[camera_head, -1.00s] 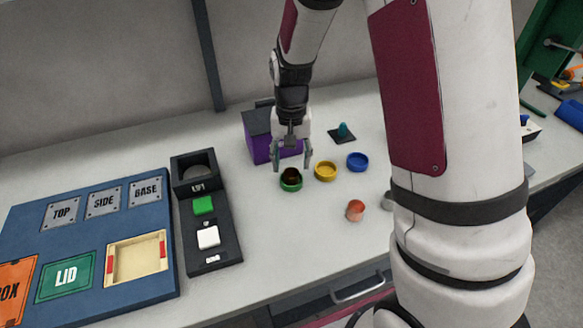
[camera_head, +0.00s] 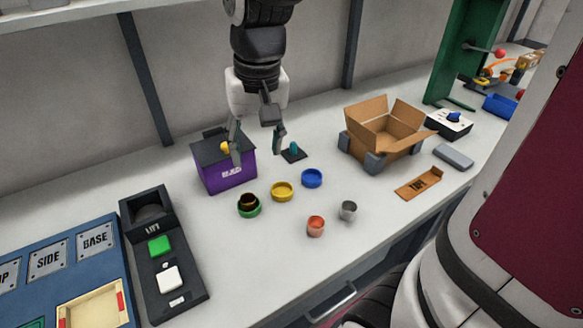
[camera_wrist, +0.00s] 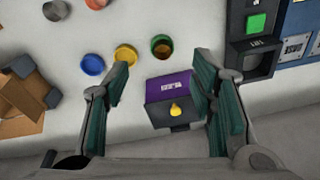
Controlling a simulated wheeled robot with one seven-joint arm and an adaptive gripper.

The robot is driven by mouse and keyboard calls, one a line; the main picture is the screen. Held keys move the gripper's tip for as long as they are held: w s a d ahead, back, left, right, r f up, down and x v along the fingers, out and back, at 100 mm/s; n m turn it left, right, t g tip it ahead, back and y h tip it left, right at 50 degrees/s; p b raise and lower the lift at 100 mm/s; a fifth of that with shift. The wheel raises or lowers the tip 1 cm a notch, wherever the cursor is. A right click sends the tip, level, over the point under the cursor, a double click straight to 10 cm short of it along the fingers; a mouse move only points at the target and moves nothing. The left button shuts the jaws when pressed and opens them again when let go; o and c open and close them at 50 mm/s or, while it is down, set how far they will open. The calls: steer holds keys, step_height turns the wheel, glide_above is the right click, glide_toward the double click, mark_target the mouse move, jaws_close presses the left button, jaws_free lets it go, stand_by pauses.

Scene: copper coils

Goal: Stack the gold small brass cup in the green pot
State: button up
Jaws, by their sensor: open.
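The green pot (camera_head: 249,212) stands on the bench at the left of a row of pots. A small cup with a gold-brown rim and dark inside (camera_head: 248,200) sits in it, its rim above the green wall. Both also show in the wrist view, where the green pot (camera_wrist: 161,56) holds the gold-brown cup (camera_wrist: 162,44). My gripper (camera_head: 258,154) is open and empty. It is raised above the bench, behind the green pot, over the purple box area.
A yellow pot (camera_head: 282,191), blue pot (camera_head: 312,178), copper cup (camera_head: 316,227) and grey cup (camera_head: 348,210) stand to the right. The purple box (camera_head: 229,178) with a yellow knob is behind. An open cardboard box (camera_head: 384,140) stands farther right. The front bench is clear.

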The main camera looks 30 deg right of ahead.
steer(key=s+r+n+t, duration=0.1)
steer(key=s, duration=0.6)
steer(key=s+r+n+t, duration=0.1)
steer(key=s+r, duration=0.1)
steer(key=s, duration=0.6)
steer(key=shift+s+d+r+n+t, duration=0.15)
steer(key=shift+s+r+n+t, duration=0.15)
steer(key=shift+n, duration=0.1)
